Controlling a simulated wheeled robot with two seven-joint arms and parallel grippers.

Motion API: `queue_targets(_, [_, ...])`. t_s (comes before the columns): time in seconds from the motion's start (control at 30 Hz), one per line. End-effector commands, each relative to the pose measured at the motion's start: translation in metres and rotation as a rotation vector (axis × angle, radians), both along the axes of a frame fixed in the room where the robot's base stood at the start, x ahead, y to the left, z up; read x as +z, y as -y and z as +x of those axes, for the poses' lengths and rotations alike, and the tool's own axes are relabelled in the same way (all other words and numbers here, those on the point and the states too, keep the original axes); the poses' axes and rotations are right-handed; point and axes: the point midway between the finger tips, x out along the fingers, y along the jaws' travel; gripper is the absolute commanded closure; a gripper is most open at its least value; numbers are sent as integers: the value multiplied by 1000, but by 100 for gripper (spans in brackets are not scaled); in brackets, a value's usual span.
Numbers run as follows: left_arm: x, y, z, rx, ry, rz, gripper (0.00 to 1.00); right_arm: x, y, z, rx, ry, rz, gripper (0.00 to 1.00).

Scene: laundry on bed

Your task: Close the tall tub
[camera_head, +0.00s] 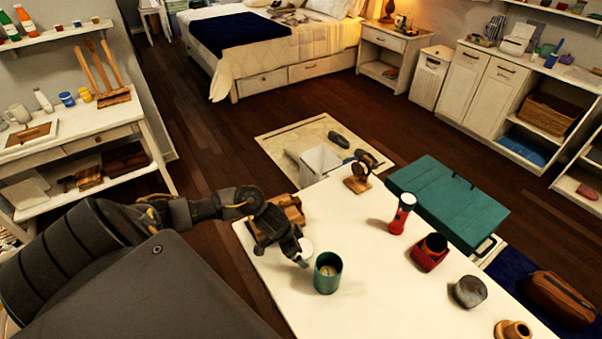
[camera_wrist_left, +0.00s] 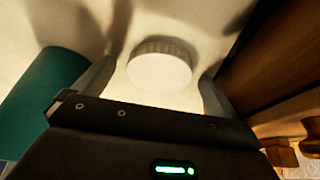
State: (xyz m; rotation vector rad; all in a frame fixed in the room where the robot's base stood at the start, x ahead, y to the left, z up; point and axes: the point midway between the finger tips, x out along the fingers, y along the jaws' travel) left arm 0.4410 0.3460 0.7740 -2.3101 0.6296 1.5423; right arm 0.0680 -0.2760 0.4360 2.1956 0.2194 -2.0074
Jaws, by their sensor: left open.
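The tall tub is a green open-topped cylinder (camera_head: 327,275) standing upright on the white table, with something pale inside. It also shows as a teal wall at the left of the left wrist view (camera_wrist_left: 42,95). A round white lid with a ridged edge (camera_wrist_left: 160,70) lies between the fingers of my left gripper (camera_wrist_left: 152,88) in that view; I cannot tell whether they touch it. In the head view the lid (camera_head: 306,245) is partly hidden by the left gripper (camera_head: 301,257), just left of and behind the tub. The left gripper is open. My right gripper is not in view.
A wooden block (camera_head: 291,213) sits behind my left gripper. A round stand (camera_head: 357,180), red flashlight (camera_head: 401,214), red container (camera_head: 429,252), grey jar (camera_head: 467,291) and brass-coloured piece (camera_head: 513,330) stand on the white table (camera_head: 370,300). Its front middle is clear.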

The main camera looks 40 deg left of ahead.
Motion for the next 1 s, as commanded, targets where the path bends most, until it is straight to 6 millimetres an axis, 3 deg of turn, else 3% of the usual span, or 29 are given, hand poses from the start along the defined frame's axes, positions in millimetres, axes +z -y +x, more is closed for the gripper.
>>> queue_targets(0.2, [0,0,0,0,0,0,4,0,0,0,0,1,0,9])
queue_targets(0.57, [0,0,0,-1,0,0,50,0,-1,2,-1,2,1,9])
queue_targets(0.83, [2,0,0,-1,0,0,50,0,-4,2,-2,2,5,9])
queue_targets(1.0, [13,0,0,-2,2,-1,50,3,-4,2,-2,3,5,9])
